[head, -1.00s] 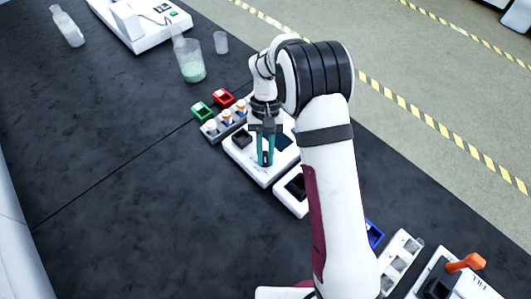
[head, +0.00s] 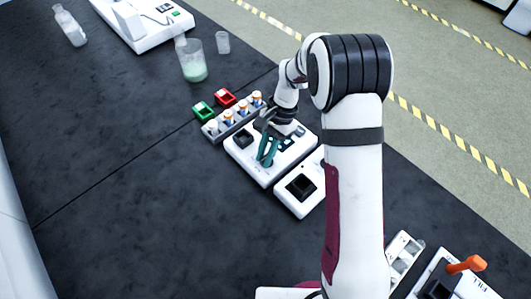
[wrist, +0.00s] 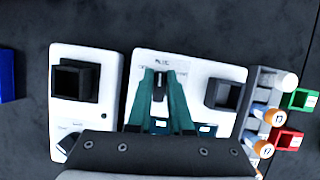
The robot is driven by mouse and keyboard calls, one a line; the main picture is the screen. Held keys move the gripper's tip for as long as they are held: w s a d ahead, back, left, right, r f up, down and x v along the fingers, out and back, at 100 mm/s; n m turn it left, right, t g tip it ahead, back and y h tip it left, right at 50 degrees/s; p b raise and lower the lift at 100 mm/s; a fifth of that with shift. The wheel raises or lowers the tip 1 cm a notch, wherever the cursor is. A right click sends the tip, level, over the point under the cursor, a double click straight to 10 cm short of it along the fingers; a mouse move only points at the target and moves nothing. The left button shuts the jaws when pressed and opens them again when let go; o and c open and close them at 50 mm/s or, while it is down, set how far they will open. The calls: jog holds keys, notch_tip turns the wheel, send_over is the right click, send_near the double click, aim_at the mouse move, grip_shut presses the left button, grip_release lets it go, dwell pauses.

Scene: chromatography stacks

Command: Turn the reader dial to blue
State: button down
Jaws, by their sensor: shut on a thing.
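The reader (head: 246,161) is a white box on the dark bench in the head view. In the wrist view its white top (wrist: 203,69) carries a black dial (wrist: 159,88), a dark square socket and small displays near my gripper. My gripper (wrist: 160,76) has its teal fingers shut on the dial, one on each side. In the head view my gripper (head: 265,162) leans over the reader's front part, and its fingers hide the dial. The colour marks around the dial are too small to read.
A white unit with a black socket (head: 300,187) sits on the other side. A beaker (head: 193,65) stands farther back.

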jog(key=shift+m, duration=0.4)
jog(key=c, duration=0.8)
grip_release()
jog(key=v, duration=1.5)
jog(key=shift+d+r, duration=0.35)
